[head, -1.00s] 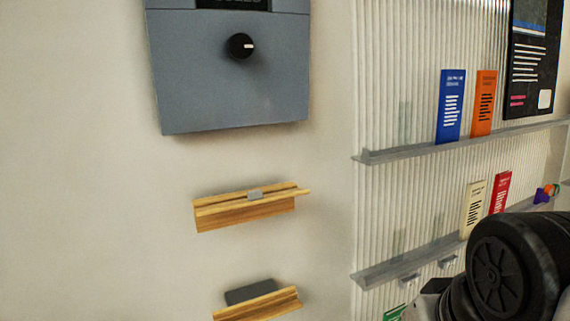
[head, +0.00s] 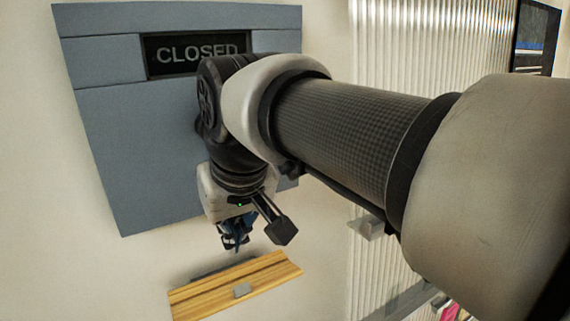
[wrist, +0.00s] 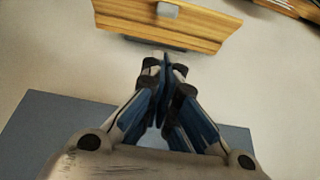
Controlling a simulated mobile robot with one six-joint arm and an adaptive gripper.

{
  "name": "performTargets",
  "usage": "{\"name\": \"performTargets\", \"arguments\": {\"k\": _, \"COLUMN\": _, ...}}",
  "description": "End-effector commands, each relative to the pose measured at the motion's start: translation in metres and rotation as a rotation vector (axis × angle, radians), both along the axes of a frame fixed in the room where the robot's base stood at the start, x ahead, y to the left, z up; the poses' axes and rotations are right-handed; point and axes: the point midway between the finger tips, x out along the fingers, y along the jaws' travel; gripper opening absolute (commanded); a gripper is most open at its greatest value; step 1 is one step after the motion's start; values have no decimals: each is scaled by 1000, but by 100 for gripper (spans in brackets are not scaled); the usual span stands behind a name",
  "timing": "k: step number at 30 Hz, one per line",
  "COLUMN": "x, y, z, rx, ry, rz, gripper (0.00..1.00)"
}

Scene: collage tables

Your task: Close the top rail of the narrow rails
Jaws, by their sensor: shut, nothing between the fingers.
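The top narrow rail (head: 205,299) is a wooden strip on the wall, with a small grey tab (head: 242,290) on its front. A dark grey strip shows along its back edge. It also shows at the top of the wrist view (wrist: 125,22), with its tab. My gripper (head: 235,246) points down just above the rail in the head view. Its blue fingers are together and empty; in the wrist view the fingertips (wrist: 163,62) are close to the dark strip at the rail's back edge. I cannot tell whether they touch.
A grey-blue wall box (head: 110,130) with a "CLOSED" display (head: 165,56) is above the rail, partly behind my arm. More wood (wrist: 293,8) shows at the top right of the wrist view. A ribbed panel (head: 390,60) is to the right, largely hidden by my arm.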

Motion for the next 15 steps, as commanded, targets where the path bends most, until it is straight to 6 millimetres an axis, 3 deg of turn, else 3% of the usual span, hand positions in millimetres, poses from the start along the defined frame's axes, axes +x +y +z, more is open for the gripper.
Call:
{"name": "performTargets", "arguments": {"k": 6, "x": 16, "y": 9, "z": -43, "rx": -2, "ry": 3, "rz": 0, "gripper": 0}}
{"name": "performTargets", "arguments": {"k": 15, "x": 4, "y": 2, "z": -75, "rx": 1, "ry": -1, "rz": 0, "gripper": 0}}
